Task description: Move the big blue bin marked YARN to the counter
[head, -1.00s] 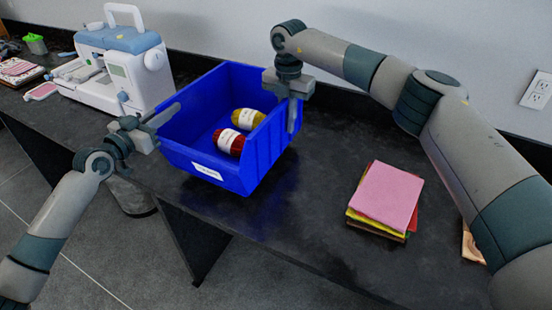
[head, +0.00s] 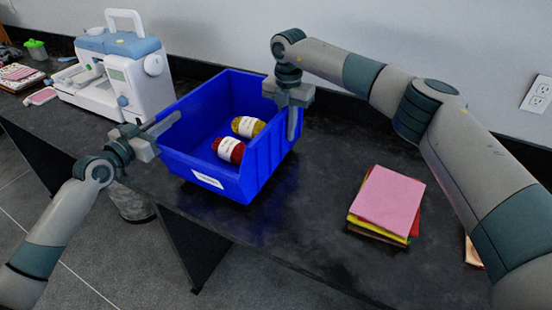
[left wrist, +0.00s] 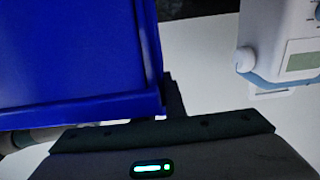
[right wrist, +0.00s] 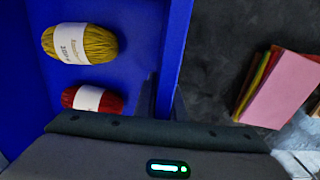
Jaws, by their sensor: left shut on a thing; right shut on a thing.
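The big blue bin (head: 262,158) is upright over the dark counter (head: 325,225), its front wall near the counter's front edge. I cannot tell whether its base touches the counter. A white label (head: 207,181) is on its front; its text is too small to read. A yellow yarn ball (head: 248,127) and a red one (head: 229,149) lie inside; both show in the right wrist view. My left gripper (head: 167,126) is shut on the bin's left wall, which fills part of the left wrist view (left wrist: 75,60). My right gripper (head: 291,118) is shut on its right wall.
A white and blue sewing machine (head: 118,75) stands close to the bin's left. A stack of felt sheets (head: 388,202), pink on top, lies to the right. The counter between bin and felt is clear. A wall (head: 220,35) runs behind.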

